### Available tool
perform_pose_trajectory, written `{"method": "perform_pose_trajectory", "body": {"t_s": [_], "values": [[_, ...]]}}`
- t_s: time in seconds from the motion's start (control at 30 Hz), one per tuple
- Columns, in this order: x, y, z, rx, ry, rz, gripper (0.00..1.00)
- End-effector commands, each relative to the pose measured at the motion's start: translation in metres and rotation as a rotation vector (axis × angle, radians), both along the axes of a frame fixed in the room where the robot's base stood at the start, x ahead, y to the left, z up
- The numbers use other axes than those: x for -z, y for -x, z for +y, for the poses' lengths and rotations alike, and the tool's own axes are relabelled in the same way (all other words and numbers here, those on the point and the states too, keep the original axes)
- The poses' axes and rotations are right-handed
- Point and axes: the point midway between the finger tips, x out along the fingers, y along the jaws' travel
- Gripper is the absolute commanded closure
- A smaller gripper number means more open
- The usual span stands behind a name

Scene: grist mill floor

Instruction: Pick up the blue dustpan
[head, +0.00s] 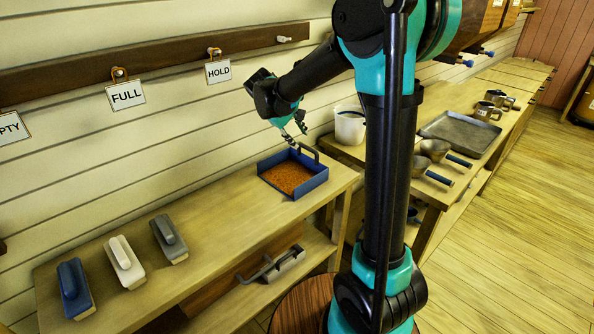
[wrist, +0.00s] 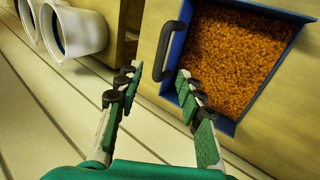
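The blue dustpan (head: 320,181) lies on the wooden bench, filled with orange-brown grain. In the wrist view, its blue rim (wrist: 234,127) is at the upper right. Its dark loop handle (wrist: 158,70) sticks out from the side nearest my fingers. My gripper (head: 297,134) is above the wall side of the dustpan, pointing down. In the wrist view, my gripper (wrist: 155,82) is open and empty. The handle shows beyond and between the fingertips, close to the right finger; I cannot tell whether they touch.
Blue (head: 75,288), white (head: 124,262) and grey (head: 168,238) brushes lie along the bench. A grey handled tool (head: 272,266) is on the shelf below. A white bucket (head: 350,127), scoops (head: 434,150) and a metal tray (head: 461,134) stand on the right-hand bench. Bench space left of the dustpan is clear.

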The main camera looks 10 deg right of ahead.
Motion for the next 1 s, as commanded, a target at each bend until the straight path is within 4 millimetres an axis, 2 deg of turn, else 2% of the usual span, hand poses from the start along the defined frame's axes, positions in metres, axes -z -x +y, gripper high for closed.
{"method": "perform_pose_trajectory", "body": {"t_s": [0.1,0.37,0.7,1.0], "values": [[0.016,-0.007,-0.009,0.002,-0.001,-0.001,0.63],[0.03,-0.012,-0.017,0.001,0.0,0.0,0.63],[0.066,-0.025,-0.037,0.001,0.0,0.0,0.63],[0.07,-0.026,-0.039,-0.001,-0.001,-0.001,0.63]]}}
